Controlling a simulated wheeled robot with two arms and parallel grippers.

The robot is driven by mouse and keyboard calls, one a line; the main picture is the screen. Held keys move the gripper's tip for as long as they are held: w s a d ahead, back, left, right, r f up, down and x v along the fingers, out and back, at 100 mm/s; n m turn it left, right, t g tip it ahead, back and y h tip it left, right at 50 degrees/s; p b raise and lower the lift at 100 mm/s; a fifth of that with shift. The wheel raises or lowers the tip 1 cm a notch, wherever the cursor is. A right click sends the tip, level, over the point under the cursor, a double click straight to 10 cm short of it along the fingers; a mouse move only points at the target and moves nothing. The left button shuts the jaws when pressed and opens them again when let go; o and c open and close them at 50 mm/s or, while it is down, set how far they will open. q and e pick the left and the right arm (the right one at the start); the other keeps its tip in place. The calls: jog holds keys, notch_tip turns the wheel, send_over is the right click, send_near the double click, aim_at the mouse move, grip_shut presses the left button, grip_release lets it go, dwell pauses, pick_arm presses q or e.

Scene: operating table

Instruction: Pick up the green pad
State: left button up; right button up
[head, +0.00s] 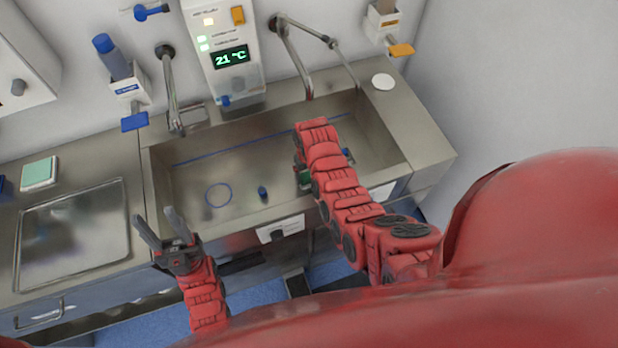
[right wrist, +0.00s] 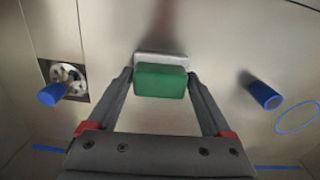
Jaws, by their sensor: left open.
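The green pad (right wrist: 161,81), a small block with a pale grey-white layer along its far edge, is in the right wrist view. My right gripper (right wrist: 160,76) has one fingertip against each end of it and appears shut on it. In the head view only a bit of green (head: 303,178) shows beside my right arm, low in the steel sink; that arm hides my right gripper there. My left gripper (head: 163,228) is open and empty, in front of the sink's left front corner.
The steel sink (head: 240,165) holds a small blue cylinder (head: 262,192) and has a blue ring marked on its floor. Taps (head: 172,95) overhang its back edge. On the left counter are a pale green-topped box (head: 39,173) and a metal tray (head: 70,230).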

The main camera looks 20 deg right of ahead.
jog(key=c, duration=0.9)
jog(key=shift+r, duration=0.1)
jog(key=shift+c, duration=0.2)
